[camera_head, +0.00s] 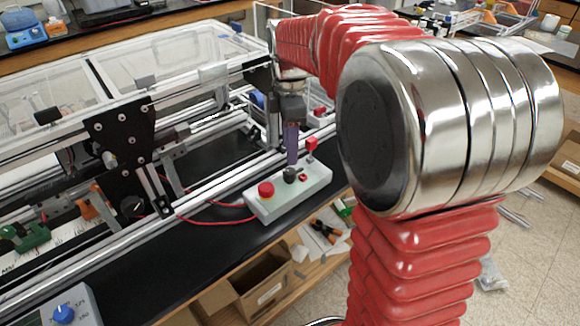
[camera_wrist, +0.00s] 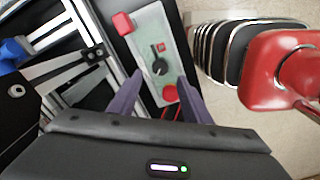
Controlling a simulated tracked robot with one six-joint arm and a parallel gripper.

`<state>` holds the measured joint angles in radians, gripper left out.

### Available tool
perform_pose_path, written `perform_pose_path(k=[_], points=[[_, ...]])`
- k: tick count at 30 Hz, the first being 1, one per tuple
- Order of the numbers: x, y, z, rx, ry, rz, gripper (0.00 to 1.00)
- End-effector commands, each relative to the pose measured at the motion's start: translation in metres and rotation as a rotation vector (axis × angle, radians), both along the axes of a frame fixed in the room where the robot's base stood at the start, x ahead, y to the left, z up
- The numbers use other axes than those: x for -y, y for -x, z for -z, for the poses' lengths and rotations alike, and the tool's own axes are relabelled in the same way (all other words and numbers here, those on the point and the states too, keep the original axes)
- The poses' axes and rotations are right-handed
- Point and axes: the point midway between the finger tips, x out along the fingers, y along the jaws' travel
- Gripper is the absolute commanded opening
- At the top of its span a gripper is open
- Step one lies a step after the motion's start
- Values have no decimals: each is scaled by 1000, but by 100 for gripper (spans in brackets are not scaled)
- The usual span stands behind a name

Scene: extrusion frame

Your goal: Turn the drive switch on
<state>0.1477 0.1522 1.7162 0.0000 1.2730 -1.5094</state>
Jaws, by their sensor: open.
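A pale control box (camera_head: 318,182) lies on the black bench top; its top also shows in the wrist view (camera_wrist: 145,17). A round red button (camera_head: 266,190) sits at the box's left end, and a small red part (camera_head: 303,178) is beside the knob. My gripper (camera_head: 291,163) points down above the knob.
A red block (camera_head: 311,145) stands at the box's far right end. The aluminium extrusion frame (camera_head: 150,210) runs close behind the box. A red cable (camera_head: 215,219) leads left from it. A blue knob (camera_head: 64,314) is at the lower left. Orange-handled pliers (camera_head: 325,230) lie below the bench edge.

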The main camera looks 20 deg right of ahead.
Motion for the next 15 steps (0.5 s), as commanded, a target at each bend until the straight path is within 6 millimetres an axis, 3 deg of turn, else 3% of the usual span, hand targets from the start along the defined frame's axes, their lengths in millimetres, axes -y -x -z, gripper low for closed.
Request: perform_pose_path(k=[9, 15], points=[[0, 1, 50, -3, -1, 0, 44], [0, 0, 70, -2, 0, 0, 44]])
